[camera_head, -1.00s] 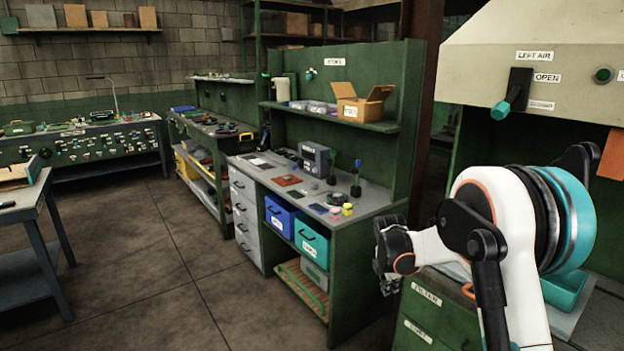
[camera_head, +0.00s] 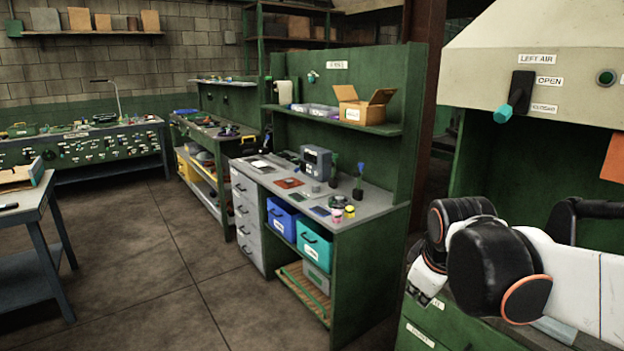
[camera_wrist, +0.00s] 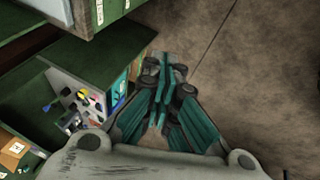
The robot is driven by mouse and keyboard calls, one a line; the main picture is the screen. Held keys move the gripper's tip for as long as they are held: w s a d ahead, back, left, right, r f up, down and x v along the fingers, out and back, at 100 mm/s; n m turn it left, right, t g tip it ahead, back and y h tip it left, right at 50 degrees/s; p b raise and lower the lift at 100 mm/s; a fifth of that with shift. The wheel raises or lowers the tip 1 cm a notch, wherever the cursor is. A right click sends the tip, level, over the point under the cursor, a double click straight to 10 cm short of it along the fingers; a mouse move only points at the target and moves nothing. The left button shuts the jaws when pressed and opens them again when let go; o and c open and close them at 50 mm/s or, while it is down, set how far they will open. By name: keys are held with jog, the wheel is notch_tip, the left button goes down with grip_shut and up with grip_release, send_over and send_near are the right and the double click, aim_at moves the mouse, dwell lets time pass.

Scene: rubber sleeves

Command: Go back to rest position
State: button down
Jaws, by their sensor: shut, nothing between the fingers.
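My gripper (camera_wrist: 166,68) shows in the wrist view, with its teal-padded fingers shut and nothing between them. It hangs over the brown floor, beside the green workbench. In the head view my white and black arm is folded at the lower right, in front of the green cabinet (camera_head: 424,335) under the pale hood. The gripper's fingertips cannot be made out in the head view.
The green workbench (camera_head: 385,205) with small parts, a blue bin (camera_head: 283,219) and a teal bin (camera_head: 314,244) stands left of my arm. The hood (camera_head: 560,60) with a lever (camera_head: 519,92) is above it. A table (camera_head: 25,205) stands far left. The floor (camera_head: 180,260) between is clear.

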jog(key=s+a+f+m+t, duration=0.1)
jog(key=s+f+m, duration=0.1)
jog(key=s+m, duration=0.6)
jog(key=s, duration=0.7)
jog(key=shift+s+a+f+t+y, duration=0.2)
jog(key=shift+s+t+y, duration=0.1)
jog(key=shift+s+t, duration=0.1)
jog(key=shift+d, duration=0.1)
